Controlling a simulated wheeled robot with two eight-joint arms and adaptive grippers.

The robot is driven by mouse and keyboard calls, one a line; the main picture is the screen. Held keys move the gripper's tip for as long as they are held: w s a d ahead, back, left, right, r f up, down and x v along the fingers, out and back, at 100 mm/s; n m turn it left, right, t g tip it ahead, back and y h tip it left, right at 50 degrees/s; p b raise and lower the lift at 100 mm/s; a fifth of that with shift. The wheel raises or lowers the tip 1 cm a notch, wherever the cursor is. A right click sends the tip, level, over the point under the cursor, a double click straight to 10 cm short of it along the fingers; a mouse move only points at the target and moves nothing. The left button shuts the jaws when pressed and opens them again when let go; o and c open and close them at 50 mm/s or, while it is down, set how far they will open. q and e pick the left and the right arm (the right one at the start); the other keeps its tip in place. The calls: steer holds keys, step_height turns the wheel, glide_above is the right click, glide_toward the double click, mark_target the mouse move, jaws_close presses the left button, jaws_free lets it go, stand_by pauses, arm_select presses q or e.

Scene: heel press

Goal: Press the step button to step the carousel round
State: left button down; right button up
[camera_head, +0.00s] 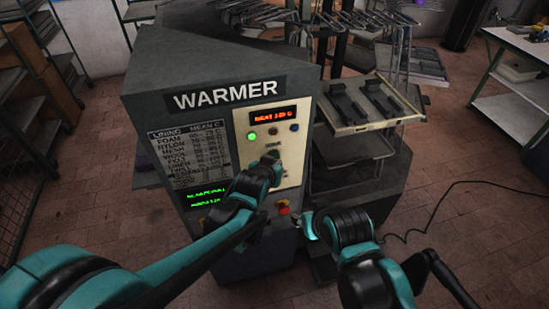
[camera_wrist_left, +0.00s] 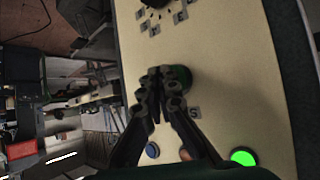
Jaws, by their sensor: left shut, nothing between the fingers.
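The warmer cabinet (camera_head: 225,85) stands in front of me with a cream control panel (camera_head: 291,165). In the left wrist view a round dark green button (camera_wrist_left: 184,76) sits on the panel, partly hidden behind my fingers. A small label beside it is too blurred to read fully. My left gripper (camera_head: 273,157) is shut and empty, its fingertips (camera_wrist_left: 162,74) at the green button. I cannot tell whether they touch it. My right gripper (camera_head: 308,222) is low, right of the panel; its fingers are too small to judge. The carousel (camera_head: 365,105) with its trays is right of the cabinet.
A red display (camera_head: 273,116) and a lit green lamp (camera_head: 252,136) are on the upper panel. A red knob (camera_head: 283,207) is lower down, close to my left forearm. A table (camera_head: 515,105) stands far right. A cable lies on the floor.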

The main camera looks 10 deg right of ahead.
arm_select(q)
steer(key=shift+w, duration=0.5)
stand_by(0.8)
steer(key=shift+s, duration=0.95)
steer(key=shift+s+d, duration=0.1)
steer(key=shift+s, duration=2.4)
steer(key=s, duration=0.7)
steer(key=shift+d+p, duration=0.15)
steer(key=shift+p, duration=0.15)
